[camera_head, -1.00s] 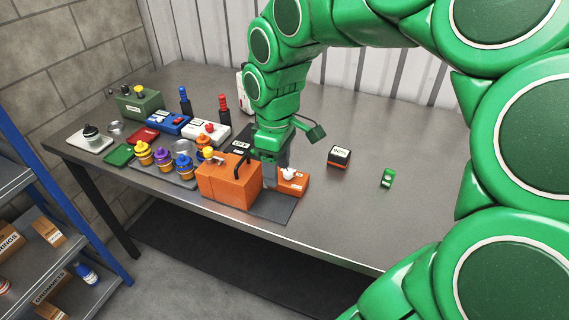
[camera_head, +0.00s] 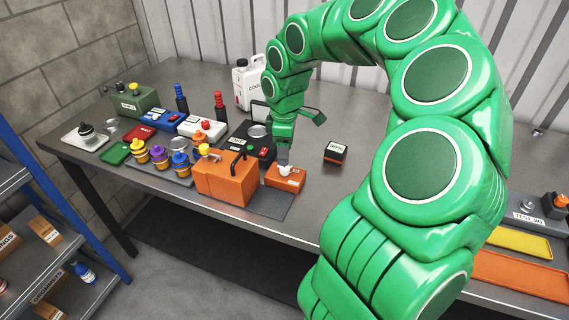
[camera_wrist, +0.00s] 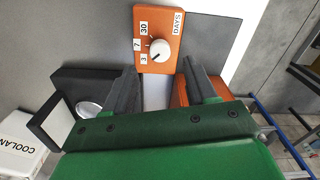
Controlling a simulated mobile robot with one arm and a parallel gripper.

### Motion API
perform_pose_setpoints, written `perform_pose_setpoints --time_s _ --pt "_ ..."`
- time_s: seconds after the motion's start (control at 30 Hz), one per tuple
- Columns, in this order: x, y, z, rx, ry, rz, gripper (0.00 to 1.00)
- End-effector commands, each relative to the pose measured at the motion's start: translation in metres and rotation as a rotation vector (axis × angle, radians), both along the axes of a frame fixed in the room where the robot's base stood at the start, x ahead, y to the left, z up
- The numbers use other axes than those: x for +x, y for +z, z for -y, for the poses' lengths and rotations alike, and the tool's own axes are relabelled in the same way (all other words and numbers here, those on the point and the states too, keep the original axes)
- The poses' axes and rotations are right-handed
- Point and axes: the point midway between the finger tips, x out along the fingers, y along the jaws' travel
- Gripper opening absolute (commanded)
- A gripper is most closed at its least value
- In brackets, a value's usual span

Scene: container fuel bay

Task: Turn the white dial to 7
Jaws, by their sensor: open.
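The white dial (camera_wrist: 159,49) is a round knob on a small orange box (camera_wrist: 167,22) marked DAYS, with labels 3, 7 and 30 along its left side in the wrist view. A dark mark on the dial points down-left, toward the 3. In the head view the dial (camera_head: 285,170) sits on top of the small orange box (camera_head: 286,184), just below my gripper (camera_head: 283,160). In the wrist view my gripper (camera_wrist: 160,84) is open and empty. Its fingers are apart, and the dial lies ahead of the gap between them, clear of both.
A larger orange box (camera_head: 222,182) with a black handle stands close left of the dial box. A dark device (camera_head: 245,146) and a white coolant jug (camera_head: 247,82) are behind. A black-and-orange cube (camera_head: 335,153) is to the right. Colored jars crowd the left.

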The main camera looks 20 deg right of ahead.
Motion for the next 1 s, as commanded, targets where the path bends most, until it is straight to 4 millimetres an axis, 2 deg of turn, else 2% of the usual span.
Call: perform_pose_setpoints --time_s 0.33,0.47,0.7,1.0 --pt "0.000 -0.048 0.000 0.000 0.000 -0.002 0.56" --pt "0.000 -0.055 0.000 0.000 -0.001 -0.001 0.56" --pt "0.000 -0.055 0.000 -0.001 -0.001 0.001 0.56" --pt "0.000 -0.055 0.000 -0.001 -0.001 0.001 0.10"
